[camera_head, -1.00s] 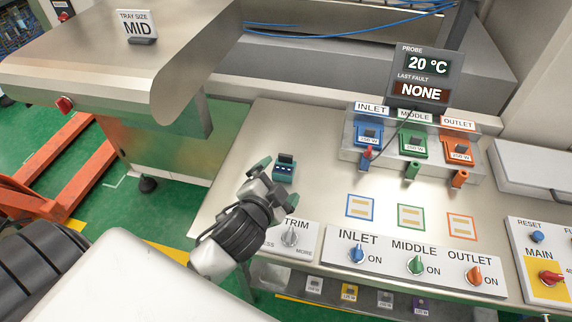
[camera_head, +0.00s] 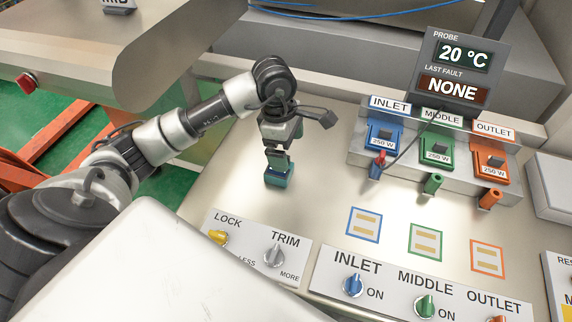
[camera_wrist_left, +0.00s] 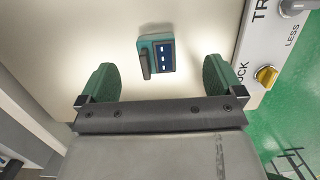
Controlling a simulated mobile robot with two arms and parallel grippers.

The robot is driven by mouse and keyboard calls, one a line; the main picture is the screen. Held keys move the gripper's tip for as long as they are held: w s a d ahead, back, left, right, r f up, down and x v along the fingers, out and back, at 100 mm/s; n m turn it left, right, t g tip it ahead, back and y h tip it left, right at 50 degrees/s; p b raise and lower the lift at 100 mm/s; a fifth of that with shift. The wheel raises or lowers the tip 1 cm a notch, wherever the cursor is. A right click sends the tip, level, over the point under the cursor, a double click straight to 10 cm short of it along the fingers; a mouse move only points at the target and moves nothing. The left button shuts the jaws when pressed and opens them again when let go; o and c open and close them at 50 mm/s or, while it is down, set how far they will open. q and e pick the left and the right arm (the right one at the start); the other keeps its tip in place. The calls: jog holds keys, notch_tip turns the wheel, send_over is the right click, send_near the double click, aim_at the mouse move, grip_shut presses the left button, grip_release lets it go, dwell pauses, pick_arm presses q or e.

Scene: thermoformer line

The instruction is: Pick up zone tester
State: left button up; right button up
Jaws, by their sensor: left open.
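The zone tester, a small teal block with a dark face, white marks and a dark grip (camera_wrist_left: 157,55), lies on the bench top beyond my fingertips in the left wrist view. In the head view the tester (camera_head: 278,178) shows just below my left gripper (camera_head: 279,155), partly covered by it. My left gripper points down over it, open and empty. In the left wrist view its two green fingers (camera_wrist_left: 160,82) stand apart, with the tester ahead of the gap between them. My right gripper is not in view.
A heater block with blue, green and orange plugs (camera_head: 437,150) stands at the back right beneath a probe display (camera_head: 460,70). Panels with the lock and trim knobs (camera_head: 255,247) and zone switches (camera_head: 420,290) line the front. The bench (camera_head: 330,180) between is clear.

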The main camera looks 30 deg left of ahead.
pick_arm(q)
jog(key=shift+w+a+r+y, duration=0.15)
jog(key=shift+a+y, duration=0.15)
jog(key=shift+a, duration=0.3)
jog(key=shift+w+a+f+y, duration=0.1)
jog(key=shift+a+y, duration=0.2)
jog(key=shift+a, duration=0.3)
jog(key=shift+a+y, duration=0.3)
jog(key=shift+a, duration=0.1)
jog(key=f, duration=0.2)
jog(key=f+p, duration=0.1)
jog(key=f, duration=0.1)
jog(key=shift+s+f, duration=0.2)
jog(key=shift+f, duration=0.1)
jog(key=shift+d+f+p, duration=0.1)
jog(key=shift+f+p, duration=0.45)
jog(key=shift+p, duration=0.1)
jog(key=f, duration=0.1)
jog(key=f+p, duration=0.2)
jog(key=shift+d+f, duration=0.3)
jog(key=shift+f, duration=0.45)
jog(key=shift+c, duration=0.2)
